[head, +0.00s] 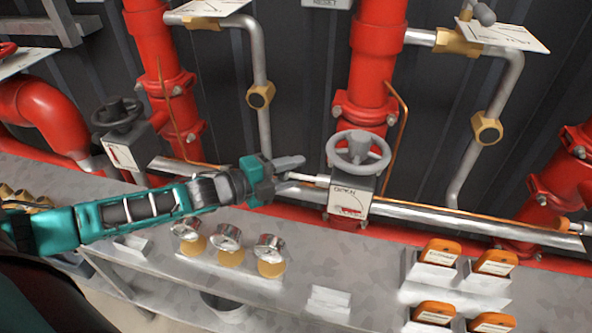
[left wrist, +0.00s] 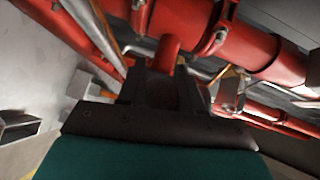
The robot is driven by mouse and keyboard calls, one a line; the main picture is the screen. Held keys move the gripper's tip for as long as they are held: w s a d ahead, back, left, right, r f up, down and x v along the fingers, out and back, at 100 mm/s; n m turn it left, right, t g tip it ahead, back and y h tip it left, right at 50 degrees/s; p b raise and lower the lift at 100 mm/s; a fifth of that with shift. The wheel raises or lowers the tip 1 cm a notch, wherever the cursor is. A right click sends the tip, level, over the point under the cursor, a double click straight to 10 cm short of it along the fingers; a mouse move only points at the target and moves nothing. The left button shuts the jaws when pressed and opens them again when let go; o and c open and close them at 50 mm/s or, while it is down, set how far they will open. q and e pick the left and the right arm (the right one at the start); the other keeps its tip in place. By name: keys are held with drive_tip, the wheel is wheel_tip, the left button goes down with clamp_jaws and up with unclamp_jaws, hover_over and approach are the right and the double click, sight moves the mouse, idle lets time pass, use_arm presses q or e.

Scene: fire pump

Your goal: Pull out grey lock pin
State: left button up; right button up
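The valve with the grey handwheel (head: 359,152) stands on a red pipe right of centre. Below the wheel is its box with a white OPEN label (head: 349,200). A thin pale grey rod, which looks like the grey lock pin (head: 312,179), sticks out leftward from this box. My left gripper (head: 298,174) reaches in from the left; its fingers are apart, one above and one below the rod's outer end. I cannot tell whether they touch it. In the left wrist view, the dark fingers (left wrist: 163,88) stand apart with red pipework beyond. My right gripper is not in view.
A second valve with a black handwheel (head: 118,113) stands at left. Below, a grey shelf (head: 370,275) carries several gauges (head: 228,240) and orange-topped units (head: 440,250). Long grey pipe (head: 455,220) and red pipes (head: 375,60) crowd the wall.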

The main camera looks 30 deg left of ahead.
use_arm(q)
drive_tip(key=shift+o, duration=1.4)
drive_tip(key=shift+a, duration=0.25)
drive_tip(key=shift+o, duration=0.6)
drive_tip(key=shift+d, duration=0.1)
drive_tip(key=shift+s, duration=0.1)
drive_tip(key=p+v, duration=0.2)
drive_tip(key=v, duration=1.1)
drive_tip(key=shift+f, duration=0.1)
drive_tip(key=s+d+f+n+g+y, duration=0.3)
drive_tip(key=d+f+n+y, duration=0.3)
drive_tip(key=n, duration=0.5)
drive_tip(key=s+d+n+g+y, duration=0.2)
drive_tip(key=s+d+n+g, duration=0.5)
drive_tip(key=s+n, duration=0.35)
drive_tip(key=w+d+f+m+t+h, duration=0.1)
drive_tip(key=w+d+f+t, duration=0.1)
drive_tip(key=w+f+t, duration=0.4)
drive_tip(key=shift+w+d+f+t+h, duration=0.3)
drive_tip(key=shift+w+f+t, duration=0.15)
drive_tip(key=shift+f, duration=0.45)
